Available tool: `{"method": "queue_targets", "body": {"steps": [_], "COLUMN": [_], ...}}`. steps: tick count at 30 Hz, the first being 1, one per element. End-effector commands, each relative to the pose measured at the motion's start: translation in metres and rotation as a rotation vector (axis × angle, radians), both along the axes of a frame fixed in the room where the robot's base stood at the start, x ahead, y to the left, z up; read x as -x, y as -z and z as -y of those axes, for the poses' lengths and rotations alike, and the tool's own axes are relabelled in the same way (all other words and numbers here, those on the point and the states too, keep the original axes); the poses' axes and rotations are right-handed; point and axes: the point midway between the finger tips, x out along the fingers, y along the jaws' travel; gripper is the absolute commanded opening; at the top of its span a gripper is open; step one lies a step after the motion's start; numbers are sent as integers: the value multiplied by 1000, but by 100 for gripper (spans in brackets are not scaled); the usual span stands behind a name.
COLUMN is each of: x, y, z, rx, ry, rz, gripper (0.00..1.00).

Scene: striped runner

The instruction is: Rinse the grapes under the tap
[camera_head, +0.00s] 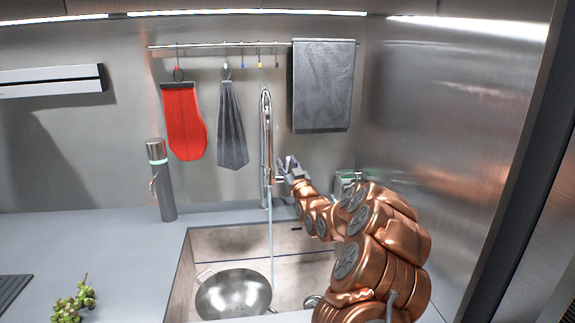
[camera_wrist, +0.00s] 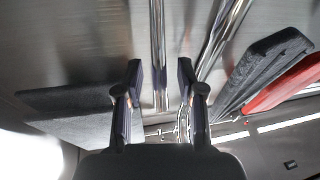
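Green grapes (camera_head: 73,305) lie on the counter at the lower left in the head view. Whether a finger touches the tap is unclear.
A grey bottle (camera_head: 161,180) stands left of the sink. A steel wall closes the right side. The left counter is mostly clear.

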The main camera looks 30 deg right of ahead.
Motion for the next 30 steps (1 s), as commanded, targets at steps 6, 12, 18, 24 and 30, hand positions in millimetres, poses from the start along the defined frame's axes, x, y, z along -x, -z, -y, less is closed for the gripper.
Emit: {"method": "queue_targets", "body": {"steps": [6, 12, 18, 24, 30], "x": [12, 33, 56, 80, 99], "y": [3, 8, 15, 22, 27], "z": [-1, -7, -14, -19, -25], "rx": [-1, -1, -1, -2, 0], "ry": [1, 2, 0, 2, 0], "rz": [-2, 1, -2, 0, -2], "gripper": [38, 38, 38, 38, 38]}}
